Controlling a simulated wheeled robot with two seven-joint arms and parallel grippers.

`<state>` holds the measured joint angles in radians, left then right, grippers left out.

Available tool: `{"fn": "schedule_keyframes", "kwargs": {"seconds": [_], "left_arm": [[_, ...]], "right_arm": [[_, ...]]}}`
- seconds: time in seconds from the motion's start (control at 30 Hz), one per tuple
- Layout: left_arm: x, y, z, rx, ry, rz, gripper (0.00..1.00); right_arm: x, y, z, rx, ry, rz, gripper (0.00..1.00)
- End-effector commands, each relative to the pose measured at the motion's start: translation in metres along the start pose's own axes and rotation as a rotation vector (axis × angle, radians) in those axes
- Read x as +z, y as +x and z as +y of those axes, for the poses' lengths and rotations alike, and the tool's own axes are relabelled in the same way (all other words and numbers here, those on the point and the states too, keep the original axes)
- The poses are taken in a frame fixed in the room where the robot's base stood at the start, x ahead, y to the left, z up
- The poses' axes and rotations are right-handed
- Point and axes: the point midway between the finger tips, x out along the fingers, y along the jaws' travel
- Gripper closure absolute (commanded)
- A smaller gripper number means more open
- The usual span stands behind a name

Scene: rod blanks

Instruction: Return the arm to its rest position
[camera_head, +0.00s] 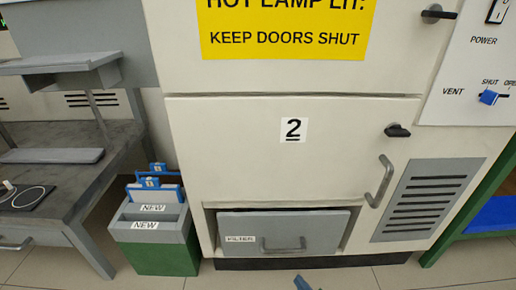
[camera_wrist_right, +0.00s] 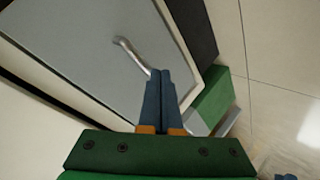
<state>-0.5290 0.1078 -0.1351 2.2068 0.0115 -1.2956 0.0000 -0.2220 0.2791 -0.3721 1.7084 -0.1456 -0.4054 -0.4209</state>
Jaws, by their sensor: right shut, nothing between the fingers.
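My right gripper (camera_wrist_right: 160,74) is shut and empty, its two blue fingers pressed together in the right wrist view. In the head view only its blue tips (camera_head: 301,283) show at the bottom edge, in front of the cabinet. The grey filter drawer (camera_head: 335,227) is in the cabinet's low opening and looks pushed in. Its bar handle (camera_head: 283,245) lies beyond the fingertips; a handle (camera_wrist_right: 130,54) also shows close to them in the right wrist view. I cannot tell the gap. My left gripper is not in view.
A large cream cabinet (camera_head: 240,150) fills the middle, with door 2 shut and a projecting handle (camera_head: 381,181). A grey and green bin (camera_head: 160,254) holding blue-framed pieces stands left of it. A grey bench (camera_head: 75,205) is further left. Tiled floor (camera_head: 400,279) is open in front.

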Motion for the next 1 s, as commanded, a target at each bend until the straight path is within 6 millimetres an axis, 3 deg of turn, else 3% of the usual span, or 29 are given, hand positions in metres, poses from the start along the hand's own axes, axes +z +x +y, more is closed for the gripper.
{"fn": "schedule_keyframes", "kwargs": {"seconds": [0.1, 0.2, 0.3, 0.37, 0.57, 0.67, 0.9, 1.0], "left_arm": [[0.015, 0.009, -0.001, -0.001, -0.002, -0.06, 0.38], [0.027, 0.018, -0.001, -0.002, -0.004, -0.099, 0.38], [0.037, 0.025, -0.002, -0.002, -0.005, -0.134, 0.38], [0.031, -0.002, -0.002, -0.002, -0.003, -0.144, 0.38], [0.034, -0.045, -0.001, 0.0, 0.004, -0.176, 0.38], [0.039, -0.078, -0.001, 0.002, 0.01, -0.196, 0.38], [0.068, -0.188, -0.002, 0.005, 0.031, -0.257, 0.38], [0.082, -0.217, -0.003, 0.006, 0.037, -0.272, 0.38]], "right_arm": [[0.05, -0.038, -0.035, -0.118, 0.373, -0.313, 1.0], [0.08, -0.078, -0.067, -0.191, 0.624, -0.547, 1.0], [0.098, -0.122, -0.098, -0.249, 0.834, -0.767, 1.0], [0.083, -0.138, -0.082, -0.253, 0.827, -0.777, 1.0], [0.066, -0.173, -0.067, -0.273, 0.81, -0.805, 1.0], [0.054, -0.203, -0.057, -0.284, 0.802, -0.822, 1.0], [0.019, -0.307, -0.03, -0.318, 0.775, -0.871, 1.0], [0.014, -0.338, -0.026, -0.327, 0.767, -0.884, 1.0]]}}
